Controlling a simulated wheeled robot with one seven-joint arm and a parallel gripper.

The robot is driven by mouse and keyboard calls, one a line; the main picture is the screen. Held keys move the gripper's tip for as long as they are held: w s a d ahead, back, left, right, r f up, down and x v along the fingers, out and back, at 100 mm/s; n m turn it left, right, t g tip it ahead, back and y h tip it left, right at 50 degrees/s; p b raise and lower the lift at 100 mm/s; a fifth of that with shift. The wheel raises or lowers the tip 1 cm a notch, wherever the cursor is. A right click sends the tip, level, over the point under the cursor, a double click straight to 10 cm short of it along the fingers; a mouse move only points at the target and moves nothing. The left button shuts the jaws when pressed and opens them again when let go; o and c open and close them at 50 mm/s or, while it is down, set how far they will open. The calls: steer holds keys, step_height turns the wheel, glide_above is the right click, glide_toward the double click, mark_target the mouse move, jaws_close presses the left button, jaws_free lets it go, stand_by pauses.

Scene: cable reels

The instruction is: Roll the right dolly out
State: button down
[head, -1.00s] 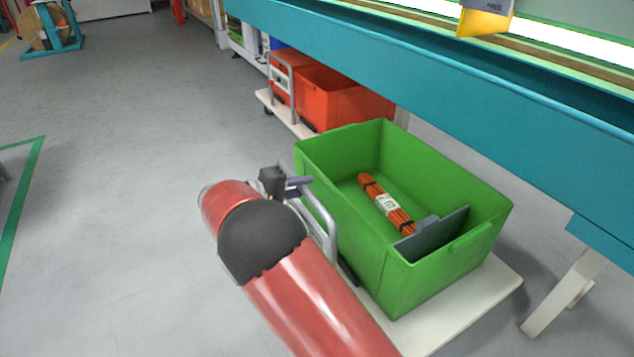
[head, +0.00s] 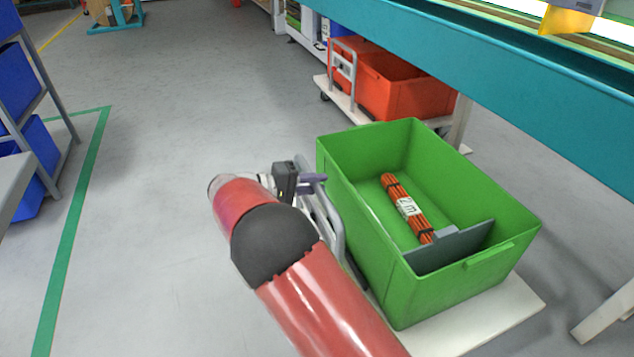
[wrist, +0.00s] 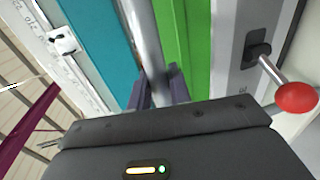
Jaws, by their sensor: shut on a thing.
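The right dolly, a pale flat platform (head: 500,318) with a grey tubular handle (head: 331,228) on its left side, carries a green bin (head: 440,290). In the bin lie an orange cable bundle (head: 407,207) with a white label and a grey divider plate. My gripper (head: 312,181) is at the top of the handle, beside the bin's left wall; the arm partly hides the handle. In the wrist view, my gripper (wrist: 161,88) is shut on the grey handle bar (wrist: 144,35), with the green bin close on the right.
A second dolly (head: 352,113) with red bins (head: 400,90) stands behind, by the teal bench (head: 480,60). A bench leg (head: 605,318) is at right. Blue bins (head: 15,85) on a rack stand at left, inside a green floor line (head: 75,235). Grey floor between is clear.

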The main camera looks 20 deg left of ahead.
steer(key=shift+s+a, duration=0.15)
steer(key=shift+a, duration=0.05)
steer(key=c, duration=1.5)
jaws_free()
steer(key=shift+a, duration=0.15)
steer(key=shift+o, duration=0.9)
steer(key=v, duration=0.7)
steer(key=shift+s+a+p, duration=0.25)
steer(key=shift+s+p, duration=0.05)
steer(key=shift+p, duration=0.15)
